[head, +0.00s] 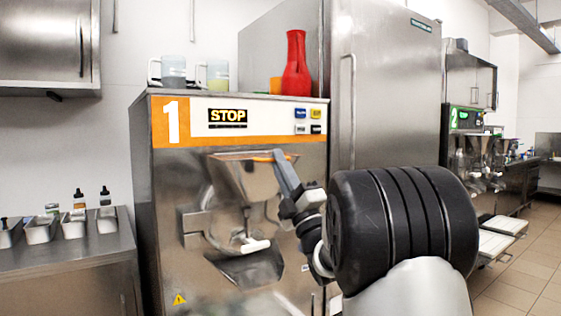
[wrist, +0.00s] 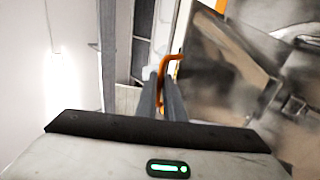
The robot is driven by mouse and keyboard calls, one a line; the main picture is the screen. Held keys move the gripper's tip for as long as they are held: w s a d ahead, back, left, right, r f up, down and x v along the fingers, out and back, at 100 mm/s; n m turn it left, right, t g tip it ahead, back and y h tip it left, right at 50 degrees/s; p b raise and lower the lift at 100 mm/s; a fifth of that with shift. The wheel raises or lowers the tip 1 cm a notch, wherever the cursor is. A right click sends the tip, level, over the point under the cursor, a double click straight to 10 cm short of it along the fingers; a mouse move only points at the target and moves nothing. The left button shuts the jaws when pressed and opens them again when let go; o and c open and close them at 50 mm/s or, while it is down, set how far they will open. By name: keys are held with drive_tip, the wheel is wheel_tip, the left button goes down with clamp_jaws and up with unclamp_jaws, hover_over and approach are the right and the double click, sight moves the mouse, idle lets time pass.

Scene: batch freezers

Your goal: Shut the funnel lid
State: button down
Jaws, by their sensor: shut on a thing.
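The steel funnel (head: 240,182) juts from the front of the batch freezer marked 1 (head: 232,137), just under its orange band. A thin orange edge shows along the funnel's top beside my fingertips. My gripper (head: 281,156) reaches in from the right at the funnel's upper right corner. In the wrist view, a bent orange handle (wrist: 173,60) stands between the fingers of my gripper (wrist: 161,85), which are shut on it. The funnel's steel side (wrist: 232,65) shows at the right there. The lid's plate is hard to make out, and I cannot tell its angle.
A white-handled spout (head: 253,246) sits below the funnel. Two glass mugs, an orange cup and a red bottle (head: 296,65) stand on the freezer's top. A steel counter with small trays (head: 68,248) is at left; a tall steel cabinet (head: 385,90) stands behind.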

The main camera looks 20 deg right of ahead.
drive_tip(key=shift+w+a+f, duration=0.15)
drive_tip(key=shift+w+f, duration=0.05)
drive_tip(key=shift+f, duration=0.45)
drive_tip(key=shift+w+a+f, duration=0.15)
drive_tip(key=shift+f, duration=0.5)
drive_tip(key=c, duration=1.9)
unclamp_jaws()
drive_tip(key=shift+w+f, duration=0.1)
drive_tip(key=shift+w, duration=0.1)
drive_tip(key=shift+o, duration=0.2)
drive_tip(key=shift+s, duration=0.15)
drive_tip(key=r+v, duration=0.1)
drive_tip(key=v, duration=1.6)
drive_tip(key=shift+s+d, duration=0.2)
drive_tip(key=shift+s, duration=0.15)
